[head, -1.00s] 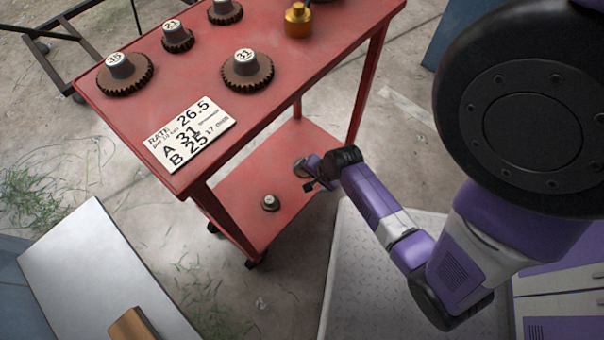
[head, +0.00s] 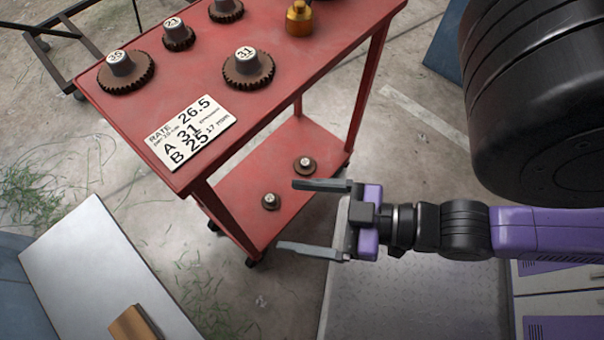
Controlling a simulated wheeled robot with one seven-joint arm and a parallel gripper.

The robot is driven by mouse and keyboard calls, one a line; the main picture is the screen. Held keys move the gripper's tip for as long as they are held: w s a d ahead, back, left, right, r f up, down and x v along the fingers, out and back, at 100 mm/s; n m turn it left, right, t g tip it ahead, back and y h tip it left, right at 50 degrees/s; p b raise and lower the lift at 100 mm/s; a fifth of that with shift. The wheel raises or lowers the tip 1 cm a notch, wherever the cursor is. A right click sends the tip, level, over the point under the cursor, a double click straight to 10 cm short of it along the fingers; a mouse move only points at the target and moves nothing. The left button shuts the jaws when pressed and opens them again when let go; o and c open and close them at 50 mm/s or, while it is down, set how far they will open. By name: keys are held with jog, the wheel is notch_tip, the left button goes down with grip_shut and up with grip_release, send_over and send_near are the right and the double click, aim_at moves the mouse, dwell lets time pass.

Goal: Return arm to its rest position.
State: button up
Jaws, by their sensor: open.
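My gripper (head: 315,218) is open and empty. Its two grey fingers point left and are wide apart. It appears in front of the lower shelf of the red cart (head: 240,205), at the shelf's right end in the picture. My purple and black arm reaches in from the right edge. Two small gears sit on the lower shelf: one (head: 305,165) just above the upper finger in the picture, the other (head: 270,202) to the left of the fingers. Neither is between the fingers.
The cart's top holds several numbered gears, including one marked 31 (head: 248,70), a brass weight (head: 299,18) and a rate card (head: 190,132). A pale panel (head: 95,270) with a brown block (head: 133,325) stands at lower left. A grey metal plate (head: 420,300) lies below my arm.

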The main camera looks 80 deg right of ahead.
notch_tip(320, 180, up, 23)
jog(key=p, duration=2.3)
jog(key=shift+r, duration=0.1)
